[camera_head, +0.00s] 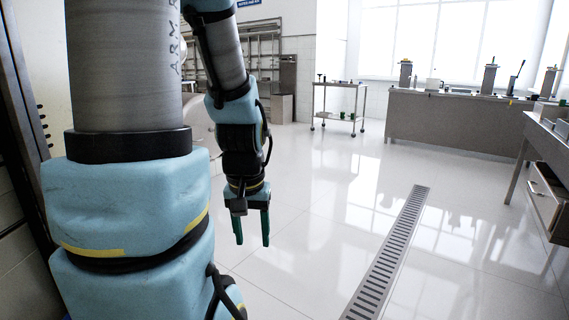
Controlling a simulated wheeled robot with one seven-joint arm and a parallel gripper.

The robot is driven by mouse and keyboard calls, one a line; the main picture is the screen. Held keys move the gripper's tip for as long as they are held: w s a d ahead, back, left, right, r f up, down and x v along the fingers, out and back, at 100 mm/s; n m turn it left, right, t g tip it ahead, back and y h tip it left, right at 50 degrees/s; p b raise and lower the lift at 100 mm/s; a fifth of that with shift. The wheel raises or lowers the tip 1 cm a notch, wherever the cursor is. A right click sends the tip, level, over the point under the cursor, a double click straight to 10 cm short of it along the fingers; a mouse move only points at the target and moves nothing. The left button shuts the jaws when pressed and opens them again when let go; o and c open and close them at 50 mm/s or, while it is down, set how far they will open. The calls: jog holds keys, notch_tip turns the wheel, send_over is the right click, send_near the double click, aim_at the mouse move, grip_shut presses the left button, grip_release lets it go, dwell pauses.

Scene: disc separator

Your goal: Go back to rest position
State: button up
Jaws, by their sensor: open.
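My gripper (252,226) hangs from my arm left of the middle of the view and points down. Its two dark green fingers are apart with nothing between them. It is above the pale tiled floor (320,215) and touches nothing that I can see. My arm's large blue and grey links fill the left side of the view and hide what is behind them.
A metal floor drain (392,245) runs along the floor right of my gripper. A small wheeled cart (338,117), a long grey counter (440,120) and a table with a drawer (546,192) stand further off. The floor between is clear.

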notch_tip(320, 180, up, 18)
jog(key=p, duration=1.5)
jog(key=shift+p, duration=0.3)
dwell(0.5)
